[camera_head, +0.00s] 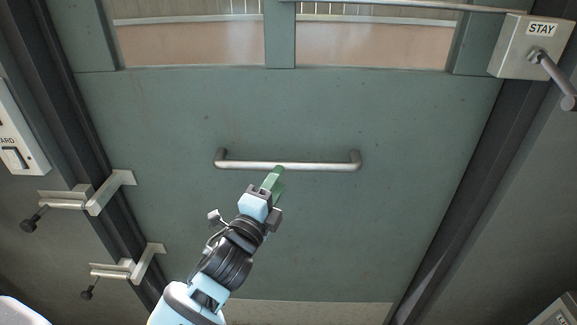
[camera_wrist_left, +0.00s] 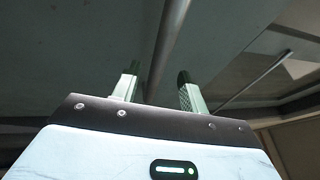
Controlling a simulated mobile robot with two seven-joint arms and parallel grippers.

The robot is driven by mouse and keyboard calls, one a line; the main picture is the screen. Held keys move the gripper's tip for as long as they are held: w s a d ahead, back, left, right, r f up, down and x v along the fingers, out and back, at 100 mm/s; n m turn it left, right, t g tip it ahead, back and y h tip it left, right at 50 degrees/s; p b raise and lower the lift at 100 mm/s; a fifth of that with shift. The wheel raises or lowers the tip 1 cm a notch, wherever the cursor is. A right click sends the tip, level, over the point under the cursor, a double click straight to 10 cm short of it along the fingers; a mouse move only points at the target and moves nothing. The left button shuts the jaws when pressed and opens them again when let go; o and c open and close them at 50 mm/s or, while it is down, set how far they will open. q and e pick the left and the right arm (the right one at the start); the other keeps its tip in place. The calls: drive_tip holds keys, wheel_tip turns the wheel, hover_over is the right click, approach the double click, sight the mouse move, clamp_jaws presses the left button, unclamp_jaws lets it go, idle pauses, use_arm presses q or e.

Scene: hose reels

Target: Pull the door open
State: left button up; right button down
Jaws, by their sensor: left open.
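The door (camera_head: 400,120) is a grey-green panel with windows in its upper part, and it looks closed in its dark frame. A silver bar handle (camera_head: 320,166) runs horizontally across its middle. My left gripper (camera_head: 273,180) is open, with its green fingertips at the bar, just below its middle in the head view. In the left wrist view, the handle (camera_wrist_left: 172,35) runs down between the two open fingers (camera_wrist_left: 158,84); I cannot tell how deep it sits between them. My right gripper is not in view.
Two silver latches (camera_head: 110,190) (camera_head: 147,262) with black knobs sit on the left frame, reaching to the door's edge. A box marked STAY (camera_head: 510,58) with a lever (camera_head: 553,75) is at upper right, and a rod (camera_head: 420,6) extends left from it. A switch panel (camera_head: 22,135) is at left.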

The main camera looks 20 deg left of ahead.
sight(287, 166)
use_arm(q)
drive_tip(key=shift+x, duration=3)
clamp_jaws()
